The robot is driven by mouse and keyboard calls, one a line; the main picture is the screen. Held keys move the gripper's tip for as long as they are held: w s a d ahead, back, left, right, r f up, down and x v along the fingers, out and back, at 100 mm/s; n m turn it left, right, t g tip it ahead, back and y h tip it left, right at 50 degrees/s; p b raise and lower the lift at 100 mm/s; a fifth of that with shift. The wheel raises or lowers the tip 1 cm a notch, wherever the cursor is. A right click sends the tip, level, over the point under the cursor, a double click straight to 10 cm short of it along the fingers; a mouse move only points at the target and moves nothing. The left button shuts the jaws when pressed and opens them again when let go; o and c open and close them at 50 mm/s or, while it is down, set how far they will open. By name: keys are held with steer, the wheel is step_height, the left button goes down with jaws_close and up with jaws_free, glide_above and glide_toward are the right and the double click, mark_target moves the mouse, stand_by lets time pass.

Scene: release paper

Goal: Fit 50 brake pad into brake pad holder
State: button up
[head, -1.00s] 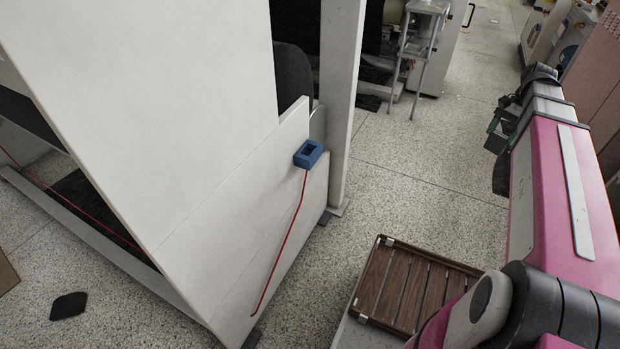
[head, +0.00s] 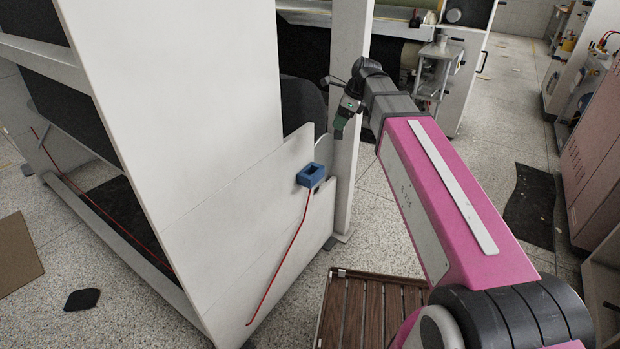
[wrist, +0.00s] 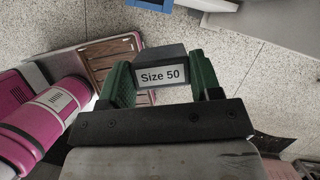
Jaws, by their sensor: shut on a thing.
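A dark block labelled "Size 50", the brake pad (wrist: 162,64), sits between the green fingers of my gripper (wrist: 163,76) in the wrist view. My gripper is shut on it. In the head view my gripper (head: 339,128) is above and slightly right of the blue holder (head: 311,176), apart from it; the pad cannot be made out there. The holder is a small box with an open top, fixed to the white panel near the post. A blue edge (wrist: 152,3) at the top of the wrist view looks like part of the holder.
The tall white machine frame (head: 190,130) with its post (head: 350,90) stands beside the holder. A red line runs down the panel below it. A brown slatted platform (head: 370,310) lies below my arm. Open speckled floor (head: 490,180) is at the right.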

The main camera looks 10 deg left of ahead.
steer(key=s+a+r+m+t, duration=0.2)
steer(key=a+r+m, duration=0.15)
steer(key=a, duration=0.55)
glide_above(307, 169)
steer(key=d, duration=0.2)
steer(key=shift+m, duration=0.45)
steer(key=f, duration=1.8)
steer(key=shift+s, duration=0.35)
steer(key=shift+f, duration=0.1)
steer(key=shift+f, duration=0.35)
steer(key=shift+s+f+h, duration=0.1)
steer(key=shift+f+h, duration=0.1)
steer(key=shift+h, duration=0.1)
steer(key=o, duration=1.1)
steer(key=shift+f, duration=0.1)
